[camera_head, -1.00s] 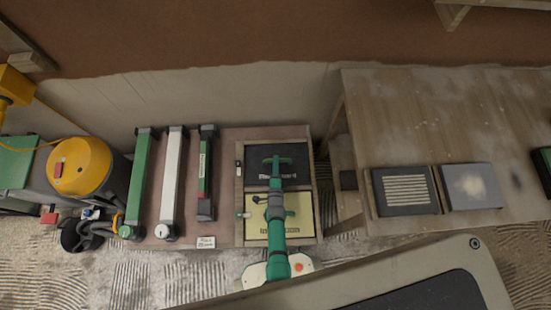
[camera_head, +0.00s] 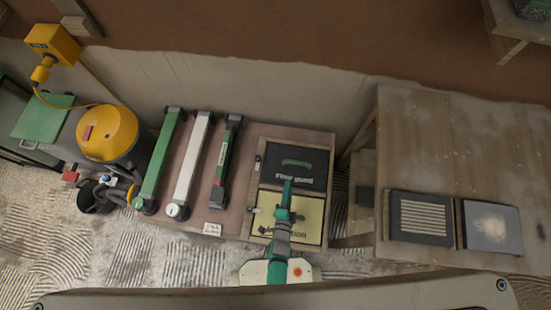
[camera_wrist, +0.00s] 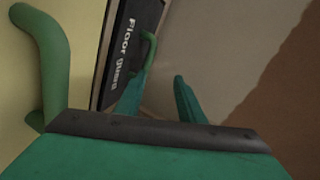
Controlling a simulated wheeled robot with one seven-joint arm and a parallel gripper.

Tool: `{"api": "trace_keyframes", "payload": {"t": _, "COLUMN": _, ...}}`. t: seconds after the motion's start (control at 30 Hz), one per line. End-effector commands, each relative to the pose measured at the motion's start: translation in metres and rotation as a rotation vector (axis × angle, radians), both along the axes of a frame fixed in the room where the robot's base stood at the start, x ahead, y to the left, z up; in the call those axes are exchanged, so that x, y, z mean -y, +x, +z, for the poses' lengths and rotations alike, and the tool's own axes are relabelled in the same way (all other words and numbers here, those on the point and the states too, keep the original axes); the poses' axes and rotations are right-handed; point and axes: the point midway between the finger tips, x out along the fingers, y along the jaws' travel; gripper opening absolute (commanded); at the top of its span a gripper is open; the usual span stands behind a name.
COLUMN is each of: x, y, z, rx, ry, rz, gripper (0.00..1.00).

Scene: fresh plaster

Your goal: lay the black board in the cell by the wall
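The black board (camera_head: 300,167) with white "Floor guard" lettering and a green handle (camera_head: 296,163) lies in the tray cell on the wall side. In the wrist view the board (camera_wrist: 125,45) and its handle (camera_wrist: 149,50) show beyond my fingers. A yellow board (camera_head: 310,220) lies in the cell in front of it, partly hidden by my arm. My gripper (camera_head: 287,182) is over the near edge of the black board, short of its handle. In the wrist view my gripper (camera_wrist: 158,90) has its fingers apart with nothing between them.
Green, white and dark bars (camera_head: 190,165) lie on the bench left of the tray (camera_head: 330,185). A yellow-topped vacuum (camera_head: 106,133) stands further left. A wooden table (camera_head: 450,150) with two boards stands at right. The wall is behind.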

Motion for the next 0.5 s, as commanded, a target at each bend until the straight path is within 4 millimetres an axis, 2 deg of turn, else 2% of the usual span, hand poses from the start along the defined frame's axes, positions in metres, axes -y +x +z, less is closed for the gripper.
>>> {"api": "trace_keyframes", "payload": {"t": 0.03, "x": -0.007, "y": -0.016, "z": 0.013, "rx": -0.011, "ry": -0.056, "rz": 0.033, "gripper": 0.35}}
{"api": "trace_keyframes", "payload": {"t": 0.1, "x": -0.014, "y": -0.032, "z": 0.032, "rx": -0.021, "ry": -0.144, "rz": 0.08, "gripper": 0.35}}
{"api": "trace_keyframes", "payload": {"t": 0.27, "x": -0.03, "y": -0.066, "z": 0.081, "rx": -0.041, "ry": -0.347, "rz": 0.183, "gripper": 0.35}}
{"api": "trace_keyframes", "payload": {"t": 0.5, "x": -0.047, "y": -0.112, "z": 0.166, "rx": -0.06, "ry": -0.656, "rz": 0.324, "gripper": 0.35}}
